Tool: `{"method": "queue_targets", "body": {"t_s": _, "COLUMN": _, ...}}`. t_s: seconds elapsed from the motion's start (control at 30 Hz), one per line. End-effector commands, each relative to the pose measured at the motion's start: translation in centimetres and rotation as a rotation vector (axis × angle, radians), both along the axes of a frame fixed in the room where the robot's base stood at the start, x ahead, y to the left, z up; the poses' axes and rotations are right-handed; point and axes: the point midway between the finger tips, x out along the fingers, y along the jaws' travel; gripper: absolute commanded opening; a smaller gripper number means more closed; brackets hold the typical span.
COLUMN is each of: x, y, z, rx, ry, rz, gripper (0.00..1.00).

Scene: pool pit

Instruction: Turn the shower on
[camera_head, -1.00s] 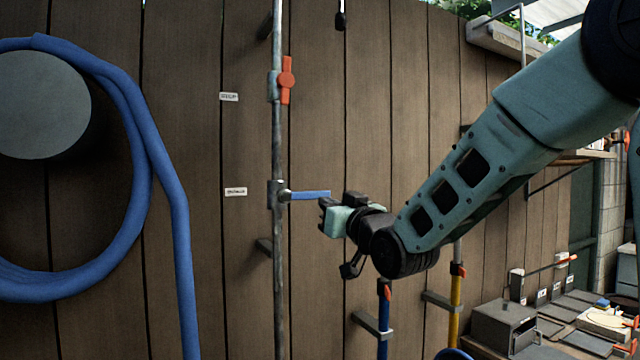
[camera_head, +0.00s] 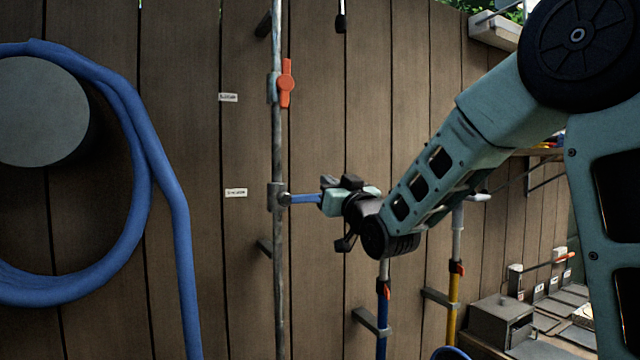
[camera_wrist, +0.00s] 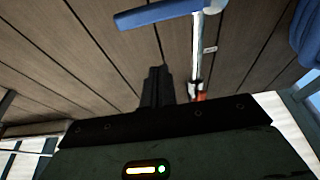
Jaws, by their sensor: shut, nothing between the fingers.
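A grey vertical pipe (camera_head: 278,150) runs up the wooden wall. A red-handled valve (camera_head: 286,84) sits high on it. Lower down, a blue lever (camera_head: 304,199) points right, roughly level, from a grey valve body (camera_head: 277,197). My gripper (camera_head: 326,194) is at the lever's right end and covers its tip in the head view; I cannot tell whether they touch. In the wrist view the fingers (camera_wrist: 155,88) are shut and empty, with the blue lever (camera_wrist: 165,13) beyond them and the red-handled valve (camera_wrist: 198,92) to their right.
Small white labels (camera_head: 236,193) are beside both valves; their text is unreadable. A coiled blue hose (camera_head: 178,220) hangs at left around a grey drum (camera_head: 42,110). Blue (camera_head: 383,305) and yellow (camera_head: 455,300) pipes stand at lower right, near a grey box (camera_head: 500,322).

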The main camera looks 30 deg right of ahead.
Motion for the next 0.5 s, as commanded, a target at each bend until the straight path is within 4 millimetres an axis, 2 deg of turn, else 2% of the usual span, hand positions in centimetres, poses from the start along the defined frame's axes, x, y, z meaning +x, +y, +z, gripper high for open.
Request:
{"method": "queue_targets", "body": {"t_s": 0.03, "x": 1.1, "y": 0.0, "z": 1.0, "rx": 0.002, "ry": 0.003, "rz": 0.002, "gripper": 0.00}}
{"method": "queue_targets", "body": {"t_s": 0.23, "x": 4.9, "y": 0.0, "z": 2.3, "rx": 0.001, "ry": 0.002, "rz": 0.001, "gripper": 0.00}}
{"method": "queue_targets", "body": {"t_s": 0.33, "x": 4.9, "y": 0.0, "z": 0.2, "rx": 0.001, "ry": 0.008, "rz": 0.001, "gripper": 0.00}}
{"method": "queue_targets", "body": {"t_s": 0.5, "x": 4.8, "y": 0.0, "z": -1.6, "rx": 0.001, "ry": 0.003, "rz": 0.001, "gripper": 0.00}}
